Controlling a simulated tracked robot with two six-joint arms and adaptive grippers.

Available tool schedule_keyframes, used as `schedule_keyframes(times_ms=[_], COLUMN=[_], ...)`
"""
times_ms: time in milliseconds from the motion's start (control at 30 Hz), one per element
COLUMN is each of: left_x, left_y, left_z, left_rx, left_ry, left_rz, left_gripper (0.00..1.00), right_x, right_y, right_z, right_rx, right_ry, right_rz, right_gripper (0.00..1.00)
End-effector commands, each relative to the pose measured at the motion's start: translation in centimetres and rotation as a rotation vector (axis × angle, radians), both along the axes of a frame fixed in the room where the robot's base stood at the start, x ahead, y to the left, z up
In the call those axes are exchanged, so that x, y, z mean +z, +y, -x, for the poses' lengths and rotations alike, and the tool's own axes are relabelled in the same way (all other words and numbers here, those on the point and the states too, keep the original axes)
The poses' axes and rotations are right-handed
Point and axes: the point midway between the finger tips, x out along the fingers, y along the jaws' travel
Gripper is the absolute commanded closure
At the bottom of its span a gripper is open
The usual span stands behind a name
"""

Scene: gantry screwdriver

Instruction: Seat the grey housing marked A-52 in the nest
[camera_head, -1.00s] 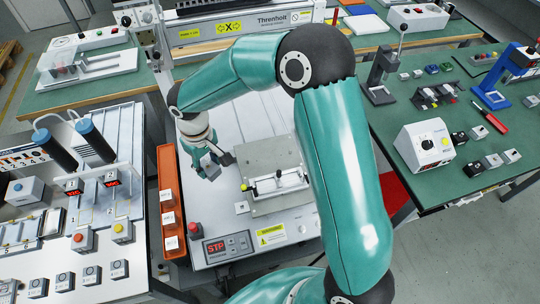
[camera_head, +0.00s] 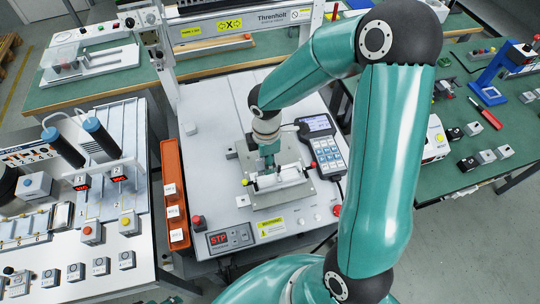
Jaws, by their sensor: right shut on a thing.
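My right gripper (camera_head: 268,160) points down over the metal fixture plate (camera_head: 262,203) in the middle of the white machine bed, just behind the white clamp bar (camera_head: 280,177). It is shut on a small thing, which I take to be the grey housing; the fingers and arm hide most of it. I cannot read a marking on it. The nest is at the plate, largely hidden by the gripper and the bar, so I cannot tell whether the held thing touches it. My left gripper is not in view.
An orange tray (camera_head: 164,160) with several labelled pale blocks stands left of the bed. A keypad pendant (camera_head: 322,146) lies right of the plate. An STP panel (camera_head: 230,238) and a red button (camera_head: 198,221) are in front. The bed left of the plate is mostly clear.

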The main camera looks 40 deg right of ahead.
Motion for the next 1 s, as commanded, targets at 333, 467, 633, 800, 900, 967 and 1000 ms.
schedule_keyframes(times_ms=[333,467,633,800,900,967,1000], left_x=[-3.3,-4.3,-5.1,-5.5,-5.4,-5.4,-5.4], left_y=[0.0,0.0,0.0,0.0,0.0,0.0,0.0], left_z=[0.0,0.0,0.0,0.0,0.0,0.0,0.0], left_rx=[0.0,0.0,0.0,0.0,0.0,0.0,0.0], left_ry=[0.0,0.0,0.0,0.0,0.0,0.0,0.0], left_rz=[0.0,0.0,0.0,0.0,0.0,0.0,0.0], left_gripper=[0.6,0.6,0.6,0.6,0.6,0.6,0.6], right_x=[-3.8,-5.0,-6.1,-6.4,-6.4,-6.3,-6.3], right_y=[0.0,-0.1,-0.1,-0.1,-0.1,-0.1,-0.1], right_z=[0.0,0.1,0.1,0.1,0.1,0.1,0.1], right_rx=[-0.003,-0.003,-0.004,-0.004,-0.005,-0.005,-0.005], right_ry=[0.001,0.001,0.001,0.0,0.0,0.0,0.0], right_rz=[0.0,0.0,0.0,0.0,0.0,0.0,0.0], right_gripper=[1.0,1.0,1.0,1.0,1.0,1.0,1.0])
